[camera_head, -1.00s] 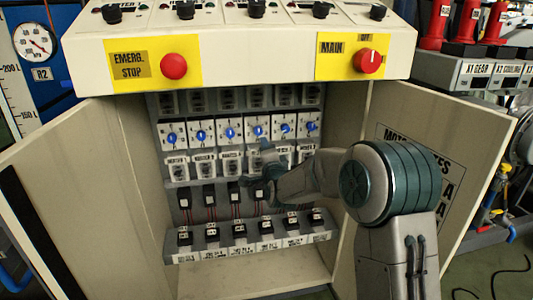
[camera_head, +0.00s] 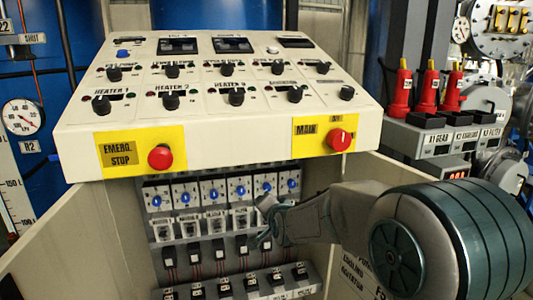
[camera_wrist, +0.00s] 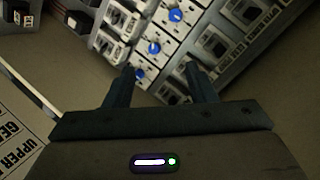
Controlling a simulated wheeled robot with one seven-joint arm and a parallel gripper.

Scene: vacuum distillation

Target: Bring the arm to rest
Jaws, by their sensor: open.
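My gripper (camera_head: 268,222) is inside the open cabinet under the control desk, in front of the right part of the rows of switches. In the wrist view my gripper (camera_wrist: 160,82) has its two dark fingers spread apart with nothing between them. Beyond the fingers are blue-knobbed switches (camera_wrist: 154,47) on white plates; I cannot tell whether a finger touches them. In the head view the blue-knobbed switches (camera_head: 213,195) form a row above grey labelled units. My arm reaches in from the right, and its large joint covers part of the right door.
The desk top (camera_head: 215,90) overhangs the cabinet, with a red emergency stop (camera_head: 160,158) and a red main switch (camera_head: 339,139) on its front. The open left door (camera_head: 75,245) flanks the opening. Red-handled plugs (camera_head: 401,92) stand at right.

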